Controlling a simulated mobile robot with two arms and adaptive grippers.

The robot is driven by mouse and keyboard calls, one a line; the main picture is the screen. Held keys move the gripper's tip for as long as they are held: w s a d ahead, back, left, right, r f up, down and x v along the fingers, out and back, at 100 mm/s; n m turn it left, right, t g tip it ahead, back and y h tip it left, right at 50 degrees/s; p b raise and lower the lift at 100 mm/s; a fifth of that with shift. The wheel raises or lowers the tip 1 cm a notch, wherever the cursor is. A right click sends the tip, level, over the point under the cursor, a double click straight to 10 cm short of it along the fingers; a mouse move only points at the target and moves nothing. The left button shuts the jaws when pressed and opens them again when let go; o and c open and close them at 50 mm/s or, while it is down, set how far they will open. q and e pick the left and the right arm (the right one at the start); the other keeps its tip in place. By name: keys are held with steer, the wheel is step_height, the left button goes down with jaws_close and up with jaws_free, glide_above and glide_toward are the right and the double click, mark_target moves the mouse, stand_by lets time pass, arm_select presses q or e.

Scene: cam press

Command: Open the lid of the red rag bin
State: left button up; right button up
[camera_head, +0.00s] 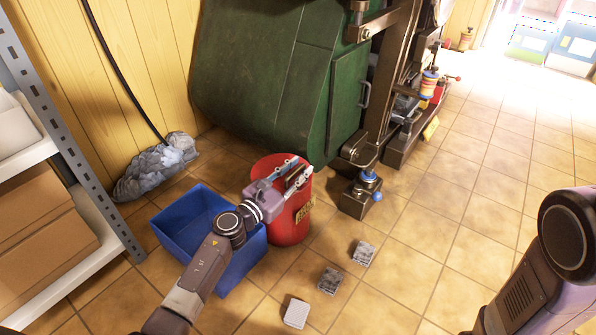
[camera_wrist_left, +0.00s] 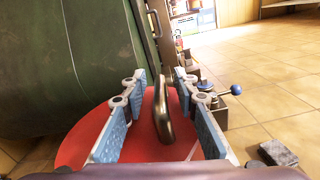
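The red rag bin (camera_head: 288,226) stands on the tiled floor in the head view, with a yellow label on its side. Its red lid (camera_wrist_left: 82,146) lies flat and looks closed in the left wrist view. A dark metal handle (camera_wrist_left: 161,105) rises from the lid. My left gripper (camera_head: 297,173) is over the lid, and it also shows in the left wrist view (camera_wrist_left: 160,76). Its two blue-padded fingers are apart, one on each side of the handle, with gaps visible. My left gripper hides part of the lid in the head view. My right gripper is out of view.
A blue open box (camera_head: 186,212) stands just left of the bin. A large green machine (camera_head: 275,75) rises close behind it. Small grey blocks (camera_head: 363,253) lie on the floor in front. A shelf (camera_head: 80,245) stands at the left.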

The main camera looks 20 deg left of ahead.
arm_select(q)
steer(key=shift+c, duration=0.3)
jaws_close()
